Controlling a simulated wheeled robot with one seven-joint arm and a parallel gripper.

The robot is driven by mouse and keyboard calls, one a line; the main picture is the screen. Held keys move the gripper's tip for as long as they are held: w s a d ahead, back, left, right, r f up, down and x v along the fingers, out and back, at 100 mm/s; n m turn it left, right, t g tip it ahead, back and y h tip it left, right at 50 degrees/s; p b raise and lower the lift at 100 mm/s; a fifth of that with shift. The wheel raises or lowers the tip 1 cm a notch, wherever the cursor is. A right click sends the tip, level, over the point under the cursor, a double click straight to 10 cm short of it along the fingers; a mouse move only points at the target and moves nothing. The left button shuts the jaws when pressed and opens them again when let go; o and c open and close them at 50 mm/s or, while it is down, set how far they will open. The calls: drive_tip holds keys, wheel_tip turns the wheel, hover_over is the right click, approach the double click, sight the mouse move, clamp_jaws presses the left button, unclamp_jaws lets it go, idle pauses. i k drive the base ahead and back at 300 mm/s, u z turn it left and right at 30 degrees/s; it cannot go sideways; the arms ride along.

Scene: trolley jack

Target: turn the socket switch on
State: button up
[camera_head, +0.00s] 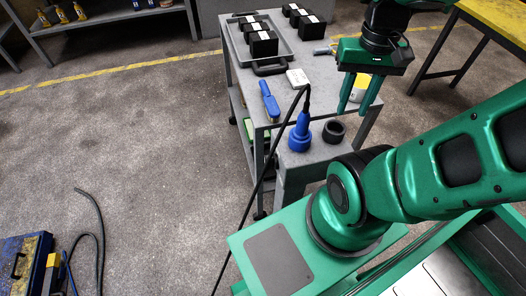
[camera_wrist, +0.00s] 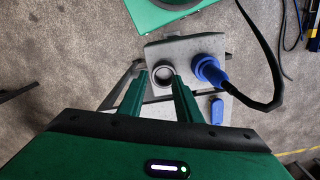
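My gripper (camera_head: 355,110) hangs above the right side of the grey trolley, its two green fingers pointing down, apart and empty. It also shows in the wrist view (camera_wrist: 160,80), where a black ring (camera_wrist: 163,75) appears between the fingertips. That ring (camera_head: 334,130) is on the near grey block in the head view. A blue plug-like part (camera_head: 300,138) with a thick black cable stands upright beside it, and also shows in the wrist view (camera_wrist: 209,70). A small white box (camera_head: 298,77) lies on the trolley top; I cannot tell whether it is the socket switch.
The trolley (camera_head: 240,62) carries a tray of black boxes (camera_head: 263,44) at the back. A blue-handled tool (camera_head: 269,101) lies at its left edge. A yellow object (camera_head: 361,88) is partly hidden behind my fingers. The floor at left is mostly clear.

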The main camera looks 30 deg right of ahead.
sight(274, 163)
drive_tip(key=u, duration=0.05)
drive_tip(key=k, duration=1.25)
drive_tip(key=z, duration=0.45)
drive_tip(key=i, duration=0.5)
drive_tip(key=u, duration=0.05)
